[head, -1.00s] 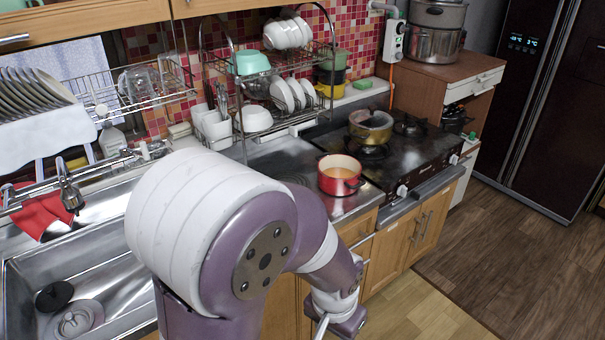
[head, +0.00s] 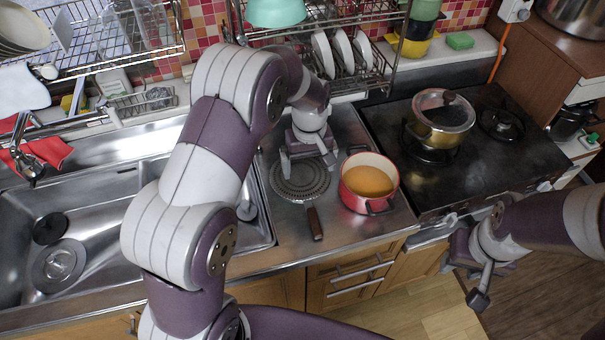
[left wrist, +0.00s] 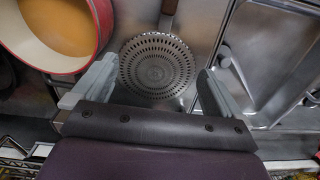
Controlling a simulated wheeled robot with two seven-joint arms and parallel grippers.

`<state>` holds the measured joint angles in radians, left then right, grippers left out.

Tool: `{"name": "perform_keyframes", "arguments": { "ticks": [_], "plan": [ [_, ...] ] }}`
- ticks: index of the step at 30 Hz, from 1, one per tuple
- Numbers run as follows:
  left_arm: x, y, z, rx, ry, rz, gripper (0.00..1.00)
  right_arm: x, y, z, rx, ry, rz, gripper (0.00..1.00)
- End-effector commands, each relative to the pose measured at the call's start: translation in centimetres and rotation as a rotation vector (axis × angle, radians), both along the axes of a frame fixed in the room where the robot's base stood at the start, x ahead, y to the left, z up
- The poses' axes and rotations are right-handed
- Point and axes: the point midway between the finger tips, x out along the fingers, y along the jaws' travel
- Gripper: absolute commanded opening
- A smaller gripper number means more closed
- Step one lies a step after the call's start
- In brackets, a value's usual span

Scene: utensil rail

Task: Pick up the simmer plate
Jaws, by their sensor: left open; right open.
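The simmer plate (head: 300,186) is a round, perforated grey metal disc with a dark brown handle (head: 314,222) toward the counter's front edge. It lies flat on the steel counter between the sink and the red pot. My left gripper (head: 308,166) is open above the disc's far part. In the left wrist view the perforated disc of the simmer plate (left wrist: 156,66) shows between and beyond the spread fingers of my left gripper (left wrist: 143,92); I cannot tell whether they touch it. My right gripper (head: 478,280) is in front of the stove, away from the plate.
A red pot (head: 369,184) of orange liquid stands close to the right of the plate; it also shows in the left wrist view (left wrist: 76,65). The sink (head: 110,225) is to the left. The stove (head: 470,150) carries a lidded pot (head: 440,120). A dish rack (head: 345,80) stands behind.

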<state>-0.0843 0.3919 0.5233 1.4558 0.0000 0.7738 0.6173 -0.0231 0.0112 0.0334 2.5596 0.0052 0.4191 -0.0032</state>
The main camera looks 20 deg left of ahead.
Motion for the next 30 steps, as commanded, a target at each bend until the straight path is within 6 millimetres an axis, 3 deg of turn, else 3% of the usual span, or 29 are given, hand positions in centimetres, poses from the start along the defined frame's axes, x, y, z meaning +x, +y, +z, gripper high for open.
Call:
{"name": "perform_keyframes", "arguments": {
  "ticks": [6,11,18,26,30],
  "plan": [
    [-0.1,0.0,-4.7,0.0,0.002,0.0,1.0,0.0,0.0,1.0,0.0,0.001,0.0,0.43],
    [-0.1,-0.1,-6.5,0.0,0.001,-0.001,1.0,0.0,0.0,1.5,0.0,0.001,0.0,0.43],
    [-0.1,-0.2,-10.7,0.0,-0.001,-0.002,1.0,0.0,0.0,2.8,0.0,0.0,0.0,0.43],
    [-0.1,-0.2,-11.2,0.0,-0.004,-0.002,1.0,0.0,0.0,2.7,0.0,0.0,0.0,0.43],
    [0.0,-0.2,-11.2,0.0,-0.004,-0.002,0.54,0.0,0.0,2.7,0.0,0.0,0.0,0.43]
  ]
}}
